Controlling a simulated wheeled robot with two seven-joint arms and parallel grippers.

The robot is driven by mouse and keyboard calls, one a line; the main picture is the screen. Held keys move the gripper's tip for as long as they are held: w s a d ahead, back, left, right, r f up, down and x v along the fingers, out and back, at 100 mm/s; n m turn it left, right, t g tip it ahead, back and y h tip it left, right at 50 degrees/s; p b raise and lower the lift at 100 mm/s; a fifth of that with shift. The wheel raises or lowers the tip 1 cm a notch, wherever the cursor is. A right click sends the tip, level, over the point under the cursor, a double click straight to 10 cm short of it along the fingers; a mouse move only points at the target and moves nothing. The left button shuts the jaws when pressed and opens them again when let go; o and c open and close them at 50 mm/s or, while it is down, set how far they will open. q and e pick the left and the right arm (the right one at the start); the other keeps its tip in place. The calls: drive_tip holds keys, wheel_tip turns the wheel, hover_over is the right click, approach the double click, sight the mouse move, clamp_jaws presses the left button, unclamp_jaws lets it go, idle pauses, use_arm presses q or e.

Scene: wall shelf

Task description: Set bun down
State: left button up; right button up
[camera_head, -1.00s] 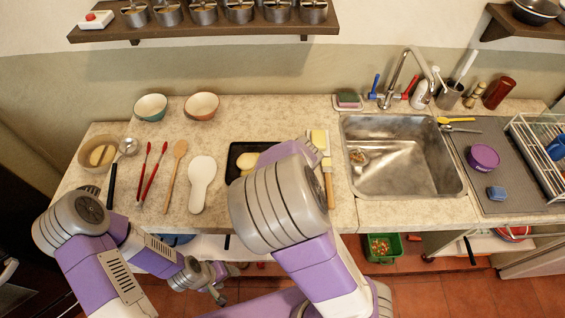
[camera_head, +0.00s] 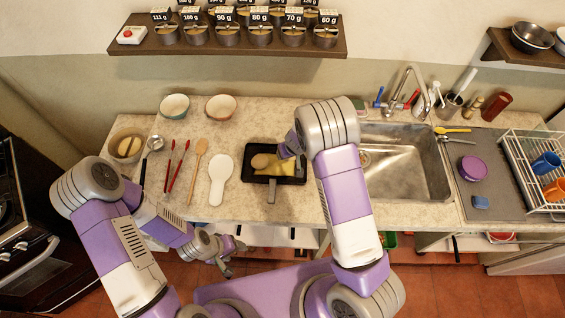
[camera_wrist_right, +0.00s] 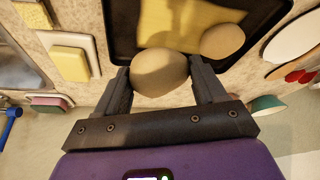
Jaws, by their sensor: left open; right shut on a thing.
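The held bun (camera_wrist_right: 160,72) is round and tan, between the fingers of my right gripper (camera_wrist_right: 159,66) in the right wrist view. It overlaps the near edge of the black tray (camera_wrist_right: 118,30); I cannot tell if it touches. A second bun (camera_wrist_right: 222,40) lies in the tray beside a yellow patch (camera_wrist_right: 195,22). In the head view, my right gripper (camera_head: 285,152) is at the back of the tray (camera_head: 247,177), partly hidden by its arm. There, the second bun (camera_head: 260,161) is at the tray's left. My left gripper (camera_head: 232,258) is open and empty, low in front of the counter.
A white spoon rest (camera_head: 220,180), a wooden spoon (camera_head: 198,168) and red tongs (camera_head: 176,168) lie left of the tray. Two bowls (camera_head: 221,107) stand behind. The sink (camera_head: 415,170) is to the right. A shelf (camera_head: 240,50) with several weight-labelled tins hangs above.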

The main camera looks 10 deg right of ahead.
sight(288, 165)
wheel_tip(288, 165, down, 4)
drive_tip(key=shift+d+r+b, duration=0.1)
drive_tip(key=shift+r+b, duration=0.1)
drive_tip(key=shift+b, duration=0.2)
wheel_tip(288, 165, down, 4)
drive_tip(key=shift+r+b, duration=0.15)
drive_tip(key=shift+b, duration=0.2)
drive_tip(key=shift+w+f, duration=0.1)
drive_tip(key=shift+f, duration=0.1)
use_arm(q)
wheel_tip(288, 165, down, 2)
drive_tip(key=shift+f, duration=0.15)
use_arm(e)
drive_tip(key=shift+f, duration=0.1)
use_arm(q)
drive_tip(key=shift+f, duration=0.15)
use_arm(e)
drive_tip(key=o, duration=1)
drive_tip(key=shift+o, duration=0.2)
